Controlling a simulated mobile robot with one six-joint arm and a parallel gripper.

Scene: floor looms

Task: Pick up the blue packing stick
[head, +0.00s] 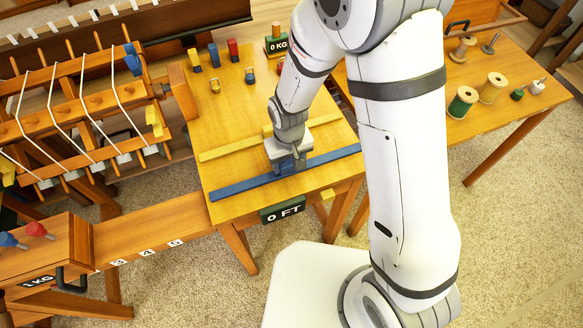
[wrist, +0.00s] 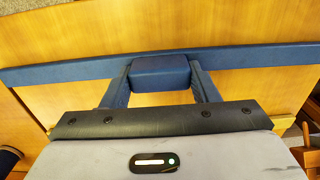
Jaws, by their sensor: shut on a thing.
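The blue packing stick (head: 240,187) is a long flat blue bar lying near the front edge of the wooden table. My gripper (head: 290,170) is over the middle of it, pointing down. In the wrist view the stick (wrist: 60,72) runs across the whole picture, with a raised blue block (wrist: 160,72) at its middle. The two fingers of my gripper (wrist: 160,80) stand on either side of this block and are shut on it. Whether the stick touches the tabletop is hard to tell.
A yellow stick (head: 228,150) lies behind the blue one on the table (head: 226,120). Small blue, yellow and red pieces (head: 213,54) stand farther back. A loom frame (head: 90,100) is at the left. Thread spools (head: 462,102) stand on the right table.

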